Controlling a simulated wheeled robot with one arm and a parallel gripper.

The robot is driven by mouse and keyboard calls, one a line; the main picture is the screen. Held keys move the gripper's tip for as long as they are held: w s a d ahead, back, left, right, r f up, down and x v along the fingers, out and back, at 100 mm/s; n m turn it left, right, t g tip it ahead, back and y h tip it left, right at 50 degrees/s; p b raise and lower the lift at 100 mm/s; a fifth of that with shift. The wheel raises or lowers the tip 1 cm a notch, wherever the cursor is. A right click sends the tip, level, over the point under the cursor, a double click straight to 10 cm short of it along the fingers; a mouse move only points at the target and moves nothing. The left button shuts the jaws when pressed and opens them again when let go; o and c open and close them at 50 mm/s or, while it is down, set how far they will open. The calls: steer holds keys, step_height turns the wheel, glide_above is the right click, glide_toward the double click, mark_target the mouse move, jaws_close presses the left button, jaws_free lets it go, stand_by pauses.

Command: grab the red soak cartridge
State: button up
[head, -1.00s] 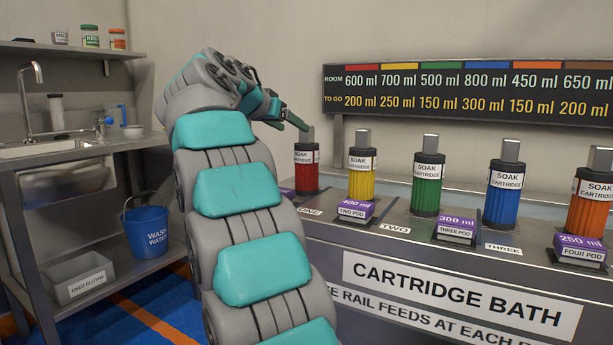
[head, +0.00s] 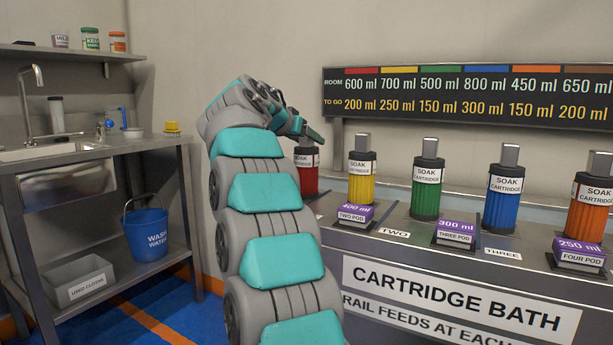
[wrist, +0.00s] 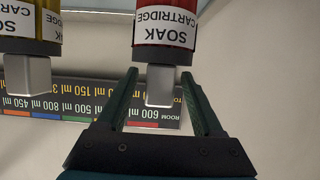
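The red soak cartridge (head: 306,180) stands upright at the left end of the row in the cartridge bath. In the head view my gripper (head: 315,135) is at its top and hides most of its grey handle. In the wrist view, which is upside down, the red cartridge (wrist: 161,57) is at the top with its grey handle (wrist: 160,88) pointing down. My gripper (wrist: 159,75) is open there, with one finger on each side of the handle and visible gaps between.
Yellow (head: 361,182), green (head: 426,195), blue (head: 501,205) and orange (head: 589,215) cartridges stand to the right. Purple pod boxes (head: 356,214) sit in front. A volume board (head: 470,95) is on the wall behind. A sink bench (head: 90,160) is at left.

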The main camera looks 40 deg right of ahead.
jaws_close()
stand_by(0.3)
stand_by(0.9)
